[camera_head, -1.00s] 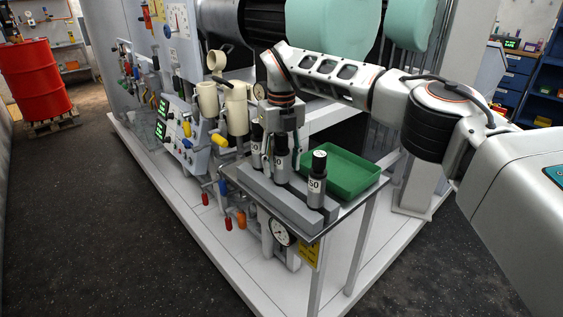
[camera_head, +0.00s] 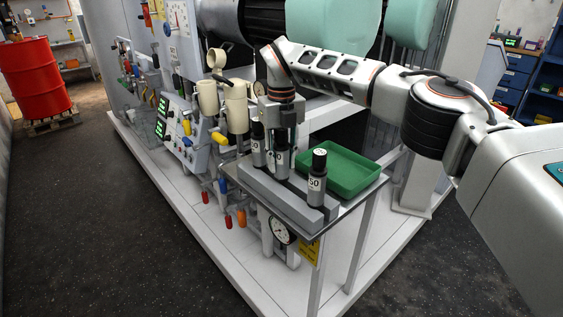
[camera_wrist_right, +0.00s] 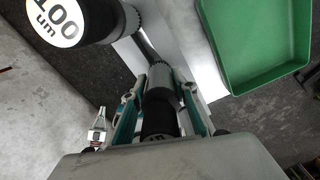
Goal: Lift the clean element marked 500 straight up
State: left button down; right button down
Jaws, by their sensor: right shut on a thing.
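My right gripper (camera_head: 282,138) points down at the rack and is shut around the middle dark-capped, grey element (camera_head: 281,160). In the right wrist view this element (camera_wrist_right: 160,107) is between the fingers, and the number on its cap is mostly hidden. An element marked 100 um (camera_wrist_right: 66,18) stands beside it. In the head view another element (camera_head: 257,146) is to the left, and one marked 50 (camera_head: 317,177) stands upright at the front. I cannot tell whether the gripped element is clear of its seat. My left gripper is not in view.
The grey rack (camera_head: 288,207) sits on a small metal table. A green tray (camera_head: 365,178) lies close on the right, also in the right wrist view (camera_wrist_right: 262,80). Cream cylinders (camera_head: 236,108) and coloured valve handles stand on the left. A gauge (camera_head: 279,231) hangs below.

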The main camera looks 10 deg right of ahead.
aim_at(282, 133)
notch_tip(282, 133, up, 13)
jog(key=shift+a+r+p, duration=0.1)
jog(key=shift+r+p, duration=0.05)
jog(key=shift+p, duration=0.2)
notch_tip(282, 133, up, 3)
jog(key=p, duration=0.2)
jog(key=shift+p, duration=0.4)
jog(key=r+p, duration=0.1)
jog(key=p, duration=0.3)
jog(key=shift+s, duration=0.15)
jog(key=shift+f+p, duration=0.15)
jog(key=shift+p, duration=0.3)
jog(key=shift+w+r+p, duration=0.25)
jog(key=shift+r+p, duration=0.05)
jog(key=shift+p, duration=0.1)
jog(key=shift+s+r+p, duration=0.15)
jog(key=shift+r+p, duration=0.5)
jog(key=shift+r, duration=0.05)
jog(key=shift+f+b, duration=1.45)
jog(key=shift+f, duration=0.05)
jog(key=shift+f+b, duration=0.3)
jog(key=shift+b, duration=0.05)
jog(key=shift+f+b, duration=1.25)
jog(key=shift+f, duration=0.15)
jog(key=shift+f+b, duration=0.65)
jog(key=shift+f, duration=0.45)
jog(key=shift+f+b, duration=0.4)
jog(key=shift+f, duration=3.65)
